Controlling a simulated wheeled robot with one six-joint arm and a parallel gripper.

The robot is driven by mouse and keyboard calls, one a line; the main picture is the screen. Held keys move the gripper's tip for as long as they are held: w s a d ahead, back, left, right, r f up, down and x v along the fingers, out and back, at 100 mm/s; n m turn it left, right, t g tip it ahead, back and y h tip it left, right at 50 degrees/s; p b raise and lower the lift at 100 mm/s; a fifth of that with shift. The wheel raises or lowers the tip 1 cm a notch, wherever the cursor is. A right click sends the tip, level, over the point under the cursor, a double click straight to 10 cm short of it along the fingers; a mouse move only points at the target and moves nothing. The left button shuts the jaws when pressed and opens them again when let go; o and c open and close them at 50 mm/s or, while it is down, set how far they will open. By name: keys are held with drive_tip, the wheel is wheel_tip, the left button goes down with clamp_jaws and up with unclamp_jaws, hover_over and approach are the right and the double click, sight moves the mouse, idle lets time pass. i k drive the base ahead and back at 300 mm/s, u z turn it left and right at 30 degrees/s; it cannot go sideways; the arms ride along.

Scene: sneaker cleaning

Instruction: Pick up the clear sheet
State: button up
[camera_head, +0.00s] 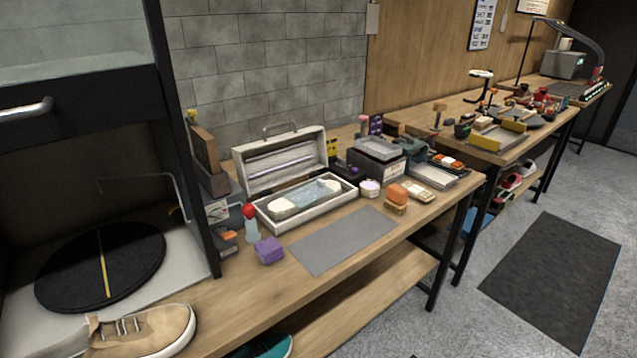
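A pale, see-through sheet (318,191) lies inside an open white box (347,195) on the wooden workbench. It looks like the clear sheet. A pale, rounded thing (283,207) shows at its left end, partly under or beside it; I cannot tell which. The box's raised lid (283,160) stands open behind it with a handle on top. My gripper is not in this view.
A flat grey mat (343,241) lies in front of the box. A purple block (269,250), a red-topped bottle (250,222), an orange block (397,194) and a small round jar (370,187) stand around it. A tan sneaker (145,333) is at the front left, by a black turntable (100,266).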

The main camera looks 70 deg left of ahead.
sight(304, 196)
drive_tip(key=u, duration=0.5)
drive_tip(key=i, duration=1.5)
drive_tip(key=u, duration=1.8)
drive_tip(key=i, duration=0.9)
drive_tip(key=u, duration=0.9)
